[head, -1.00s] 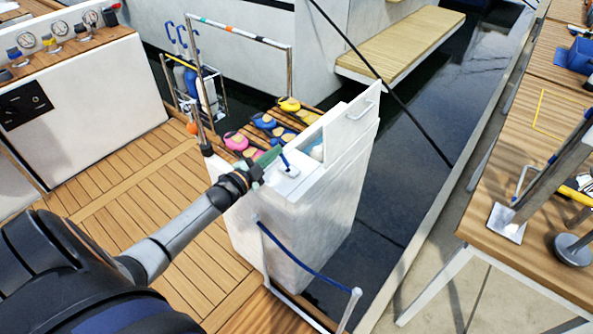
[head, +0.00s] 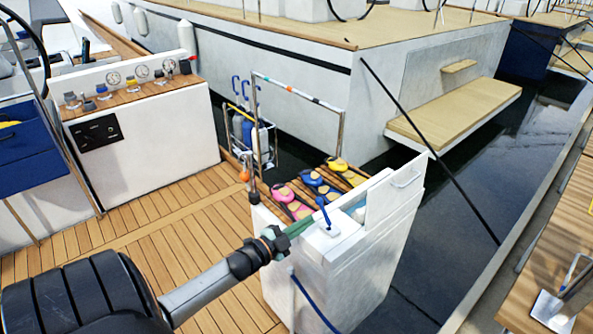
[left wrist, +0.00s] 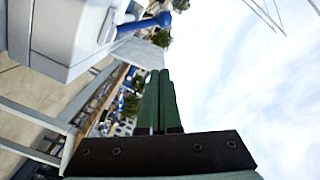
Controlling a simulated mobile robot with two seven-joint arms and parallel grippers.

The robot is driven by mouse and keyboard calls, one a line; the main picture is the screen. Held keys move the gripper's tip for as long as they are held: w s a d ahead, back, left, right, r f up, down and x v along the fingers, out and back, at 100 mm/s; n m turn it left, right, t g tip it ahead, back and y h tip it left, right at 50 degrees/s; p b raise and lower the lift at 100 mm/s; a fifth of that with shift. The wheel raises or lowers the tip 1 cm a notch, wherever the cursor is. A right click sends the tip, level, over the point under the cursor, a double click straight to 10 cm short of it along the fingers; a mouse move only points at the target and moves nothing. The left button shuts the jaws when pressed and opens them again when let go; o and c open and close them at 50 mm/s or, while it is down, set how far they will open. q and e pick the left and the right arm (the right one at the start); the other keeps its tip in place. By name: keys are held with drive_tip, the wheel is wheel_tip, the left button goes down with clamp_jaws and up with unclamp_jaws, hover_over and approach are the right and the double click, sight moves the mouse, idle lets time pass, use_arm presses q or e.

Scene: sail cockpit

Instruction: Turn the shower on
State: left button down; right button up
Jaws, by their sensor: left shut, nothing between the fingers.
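A blue lever (head: 321,210) stands tilted on a small white base (head: 328,231), on top of the white cabinet (head: 330,275). It looks like the shower control; no water is visible. In the left wrist view the blue lever (left wrist: 152,22) is near the top, ahead and left of the fingertips. My left gripper (head: 302,225) has green fingers and reaches in from the left, just left of the lever. The fingers (left wrist: 159,75) are shut together with nothing between them. They look apart from the lever in the wrist view. My right gripper is out of view.
A raised white panel with a handle (head: 397,188) stands right of the lever. Pink, blue and yellow items (head: 310,180) lie on wooden slats behind. A metal rail (head: 300,95) rises beyond. Open wood deck (head: 150,235) is at left, dark water (head: 465,190) at right.

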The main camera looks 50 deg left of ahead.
use_arm(q)
drive_tip(key=s, duration=0.3)
drive_tip(key=shift+r, duration=0.1)
idle(0.5)
